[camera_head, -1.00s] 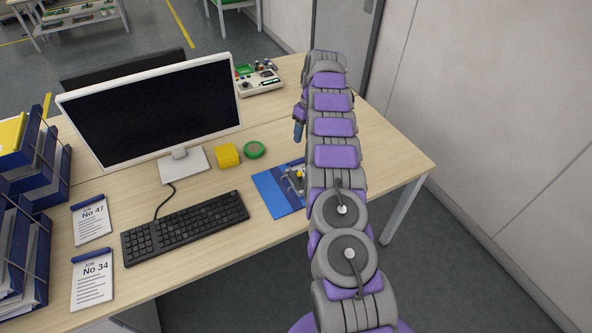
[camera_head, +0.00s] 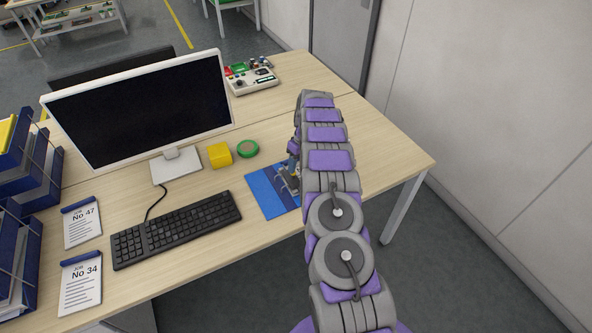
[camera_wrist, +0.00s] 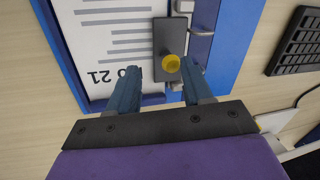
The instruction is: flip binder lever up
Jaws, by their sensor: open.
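A blue binder (camera_head: 266,193) lies open on the desk, left of my arm in the head view. In the wrist view the binder (camera_wrist: 234,50) holds a white printed sheet (camera_wrist: 112,40). Its dark clip plate (camera_wrist: 168,45) carries a round yellow knob (camera_wrist: 172,63), seen from above, and metal ring parts sit beside it. My gripper (camera_wrist: 160,80) is open, with one finger on each side of the plate's near end and the knob between them, nearer the right finger. Whether a finger touches the plate is unclear. In the head view my arm hides part of the binder.
A keyboard (camera_head: 176,229), monitor (camera_head: 140,108), yellow block (camera_head: 219,155) and green tape roll (camera_head: 247,149) stand left of the binder. The desk's right end (camera_head: 395,160) is clear.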

